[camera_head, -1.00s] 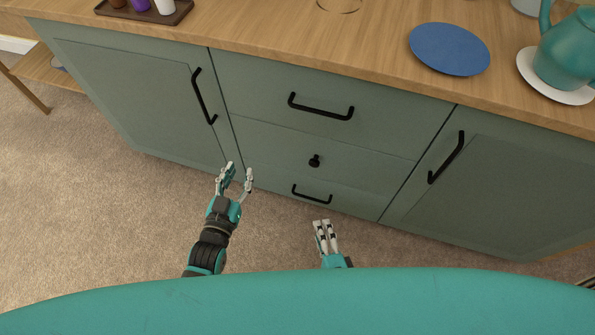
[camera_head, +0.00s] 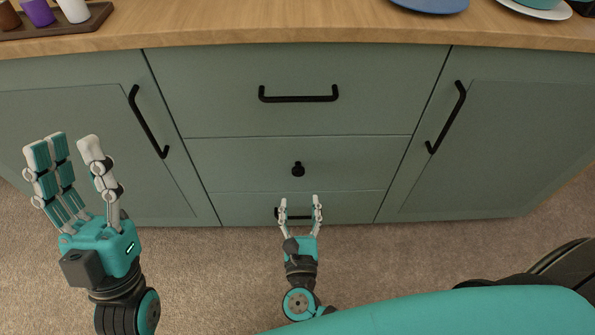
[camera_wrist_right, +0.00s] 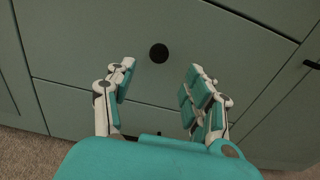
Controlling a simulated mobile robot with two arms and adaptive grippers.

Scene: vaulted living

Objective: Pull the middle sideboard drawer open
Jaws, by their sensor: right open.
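The middle sideboard drawer (camera_head: 240,163) is green and flush with the front, with a round black knob (camera_head: 298,169) at its centre. My right gripper (camera_head: 301,203) is open and empty, below the knob and in front of the bottom drawer's handle, which it partly hides. In the right wrist view the knob (camera_wrist_right: 159,53) shows beyond and between the open fingers (camera_wrist_right: 158,80), apart from them. My left gripper (camera_head: 73,145) is raised at the left, in front of the left door, with its fingers apart and nothing between them.
The top drawer has a black bar handle (camera_head: 298,94). The left door handle (camera_head: 148,122) and right door handle (camera_head: 446,117) stick out on either side. A tray with cups (camera_head: 62,27), a blue plate (camera_head: 430,4) and a white saucer (camera_head: 537,9) are on the top. Carpet lies below.

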